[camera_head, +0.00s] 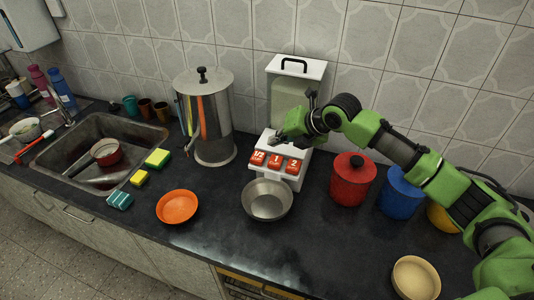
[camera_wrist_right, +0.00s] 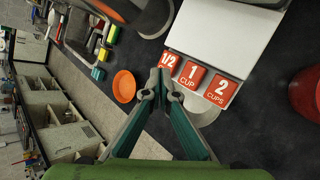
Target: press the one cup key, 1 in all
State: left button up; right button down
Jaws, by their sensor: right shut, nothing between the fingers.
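The dispenser (camera_head: 298,85) stands against the tiled wall, with a clear bin and a white front with three red keys. The one cup key (camera_head: 275,161) is the middle one, between the 1/2 key (camera_head: 258,157) and the 2 cups key (camera_head: 293,166). In the right wrist view the one cup key (camera_wrist_right: 190,75) shows its label. My right gripper (camera_head: 277,140) is shut and empty, just above and behind the keys in the head view. In the right wrist view its fingertips (camera_wrist_right: 160,76) overlap the 1/2 key's lower left; contact cannot be told. My left gripper is not in view.
A steel bowl (camera_head: 267,199) sits in front of the dispenser. A tall steel urn (camera_head: 206,115) stands left of it, a red canister (camera_head: 352,180) right of it. An orange bowl (camera_head: 177,206) and a sink (camera_head: 95,150) are farther left.

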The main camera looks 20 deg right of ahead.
jog(key=r, duration=0.1)
jog(key=w+d+r, duration=0.1)
jog(key=n, duration=0.1)
jog(key=shift+w+d+r, duration=0.15)
jog(key=shift+d+r, duration=0.1)
jog(key=shift+r, duration=0.15)
jog(key=shift+f, duration=0.15)
jog(key=b, duration=0.7)
send_over(278, 161)
notch_tip(278, 161, down, 7)
jog(key=shift+f, duration=0.85)
